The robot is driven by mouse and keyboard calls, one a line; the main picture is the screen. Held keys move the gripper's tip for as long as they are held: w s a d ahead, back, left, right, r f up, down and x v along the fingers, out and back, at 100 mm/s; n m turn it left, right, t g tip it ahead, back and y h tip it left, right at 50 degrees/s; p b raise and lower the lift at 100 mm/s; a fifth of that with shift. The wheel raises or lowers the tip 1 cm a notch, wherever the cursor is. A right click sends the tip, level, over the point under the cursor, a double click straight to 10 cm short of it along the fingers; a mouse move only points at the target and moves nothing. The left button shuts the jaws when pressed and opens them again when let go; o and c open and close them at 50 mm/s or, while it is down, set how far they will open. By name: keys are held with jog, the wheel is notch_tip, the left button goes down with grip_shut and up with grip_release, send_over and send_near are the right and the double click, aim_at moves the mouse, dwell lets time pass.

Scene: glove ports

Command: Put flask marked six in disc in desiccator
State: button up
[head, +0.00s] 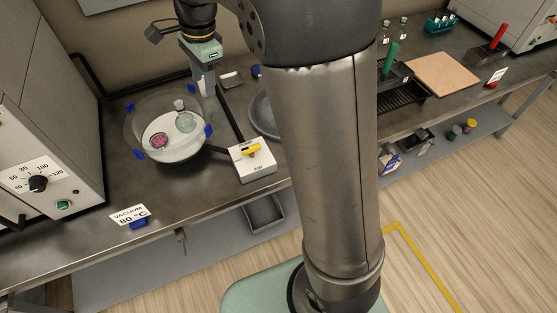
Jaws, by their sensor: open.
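The desiccator (131,121) is a clear round glass bowl with blue clips on its rim, standing open on the bench at left. Inside it is a pale disc (172,153). A round glass flask (186,123) with a pale stopper stands upright, seemingly on the disc, at its back right; I cannot read any number on it. A small dish of pink material (159,140) is at the disc's left. My gripper (205,90) points down at the bowl's back right rim, up and right of the flask. It is open and looks empty; the fingertips are small here.
A white box with a yellow handle (252,158) stands right of the bowl. A round glass piece (261,112) lies behind it, partly hidden by my arm. An oven with a dial (38,183) bounds the left. Small flasks (402,30) and a wooden board (443,74) are farther right.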

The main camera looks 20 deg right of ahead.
jog(key=s+d+f+n, duration=0.2)
jog(key=s+n, duration=0.3)
jog(key=s, duration=0.4)
jog(key=s+d+f+n+h, duration=0.1)
jog(key=s+d+n, duration=0.3)
jog(key=s, duration=0.4)
jog(key=s+d+f+n, duration=0.3)
jog(key=s+n, duration=0.2)
jog(key=s, duration=0.4)
jog(key=shift+s+f+n, duration=0.35)
jog(key=shift+f+n, duration=0.05)
jog(key=shift+d, duration=0.1)
